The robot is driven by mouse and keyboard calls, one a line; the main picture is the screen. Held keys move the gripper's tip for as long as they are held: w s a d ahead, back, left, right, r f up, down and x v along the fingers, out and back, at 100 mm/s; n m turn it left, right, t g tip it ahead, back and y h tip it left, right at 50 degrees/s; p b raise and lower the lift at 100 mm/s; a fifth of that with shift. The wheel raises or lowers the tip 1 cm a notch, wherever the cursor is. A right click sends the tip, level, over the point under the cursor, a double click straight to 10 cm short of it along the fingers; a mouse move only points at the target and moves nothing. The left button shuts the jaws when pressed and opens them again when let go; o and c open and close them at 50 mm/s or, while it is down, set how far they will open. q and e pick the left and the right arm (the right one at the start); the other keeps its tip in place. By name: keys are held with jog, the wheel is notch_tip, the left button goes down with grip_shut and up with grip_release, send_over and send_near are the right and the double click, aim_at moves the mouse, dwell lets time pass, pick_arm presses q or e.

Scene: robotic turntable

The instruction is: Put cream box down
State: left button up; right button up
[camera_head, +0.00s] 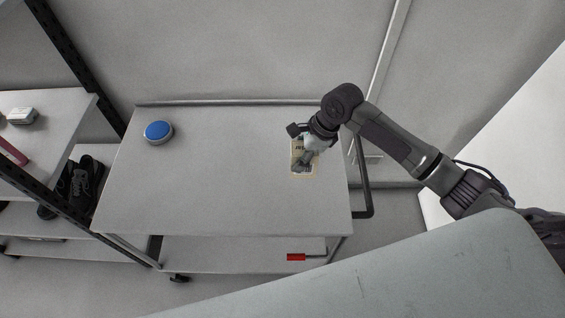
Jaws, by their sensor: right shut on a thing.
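The cream box (296,171) is a small beige box with dark print, at the right part of the grey cart top (220,190). My right gripper (304,163) reaches in from the right and is shut on the cream box from above. The gripper covers much of the box. I cannot tell whether the box touches the cart top or is held just above it. My left gripper is not in view.
A round blue-topped object (158,131) sits at the cart's back left. The cart's middle is clear. A shelf (70,115) with dark shoes (85,180) stands left. A red-handled tool (297,257) lies on the lower shelf. A grey surface (430,275) fills the front right.

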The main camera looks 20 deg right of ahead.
aim_at(302, 147)
jog(key=shift+w+a+r+p+x, duration=0.15)
jog(key=shift+p+x, duration=0.1)
jog(key=shift+x, duration=0.95)
jog(key=shift+w+a+p+x, duration=0.1)
jog(key=shift+p+x, duration=0.15)
jog(key=shift+x, duration=0.95)
jog(key=shift+w+a+r+p+x, duration=0.15)
jog(key=shift+p+x, duration=0.1)
jog(key=shift+x, duration=0.95)
jog(key=shift+f, duration=0.1)
jog(key=o, duration=1.3)
jog(key=shift+f, duration=0.1)
jog(key=b+v, duration=0.1)
jog(key=v, duration=1.1)
jog(key=shift+s, duration=0.1)
